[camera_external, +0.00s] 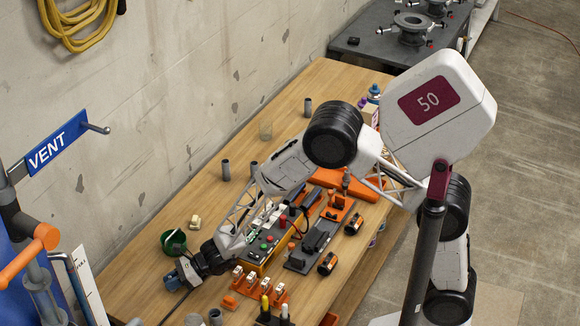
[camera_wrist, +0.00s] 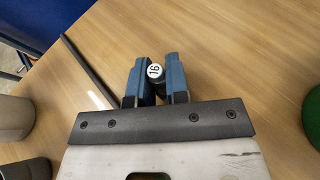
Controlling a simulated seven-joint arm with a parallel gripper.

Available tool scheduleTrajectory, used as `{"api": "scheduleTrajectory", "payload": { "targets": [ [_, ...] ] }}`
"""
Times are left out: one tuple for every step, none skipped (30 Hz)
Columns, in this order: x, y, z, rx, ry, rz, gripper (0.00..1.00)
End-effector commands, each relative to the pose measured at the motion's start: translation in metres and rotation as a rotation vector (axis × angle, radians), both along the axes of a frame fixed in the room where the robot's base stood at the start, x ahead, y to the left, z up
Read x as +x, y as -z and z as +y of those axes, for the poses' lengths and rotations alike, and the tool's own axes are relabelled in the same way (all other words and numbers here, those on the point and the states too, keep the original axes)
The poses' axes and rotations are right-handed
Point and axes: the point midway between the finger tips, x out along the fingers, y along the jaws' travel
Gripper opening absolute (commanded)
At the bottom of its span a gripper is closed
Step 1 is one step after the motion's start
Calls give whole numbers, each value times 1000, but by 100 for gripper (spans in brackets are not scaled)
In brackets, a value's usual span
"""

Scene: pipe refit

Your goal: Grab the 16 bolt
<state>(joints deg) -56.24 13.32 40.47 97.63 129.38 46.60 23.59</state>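The 16 bolt shows in the wrist view as a white round cap marked "16" (camera_wrist: 155,71) on a dark body. It lies between the blue fingers of my gripper (camera_wrist: 157,78), close to both inner faces. I cannot tell whether both fingers press on it. In the external view my gripper (camera_external: 174,281) points down-left, low over the left front part of the wooden table. The bolt cannot be made out there.
A green bowl (camera_external: 173,243) stands close behind my gripper. A dark rod (camera_wrist: 85,68) lies left of the fingers in the wrist view. Orange holders (camera_external: 258,284) and a panel with buttons (camera_external: 268,240) are to the right. Bare wood (camera_external: 145,262) shows left of the bowl.

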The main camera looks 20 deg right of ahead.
Motion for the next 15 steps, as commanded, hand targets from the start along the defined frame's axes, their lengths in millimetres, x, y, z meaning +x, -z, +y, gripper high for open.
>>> {"api": "scheduleTrajectory", "payload": {
  "targets": [
    [0, 0, 0, 0, 0, 0, 0],
    [0, 0, 0, 0, 0, 0, 0],
    [0, 0, 0, 0, 0, 0, 0],
    [0, 0, 0, 0, 0, 0, 0],
    [0, 0, 0, 0, 0, 0, 0],
    [0, 0, 0, 0, 0, 0, 0],
    [0, 0, 0, 0, 0, 0, 0],
    [0, 0, 0, 0, 0, 0, 0],
    [0, 0, 0, 0, 0, 0, 0],
    [0, -1, 0, 0, 0, 0, 0],
    [0, -1, 0, 0, 0, 0, 0],
    [0, -2, 0, 1, 0, 0, 0],
    [0, -3, 0, 1, 0, 0, 0],
    [0, -4, 0, 1, 0, 0, 0],
    [0, -7, 0, 1, 0, -1, 0]
  ]
}}
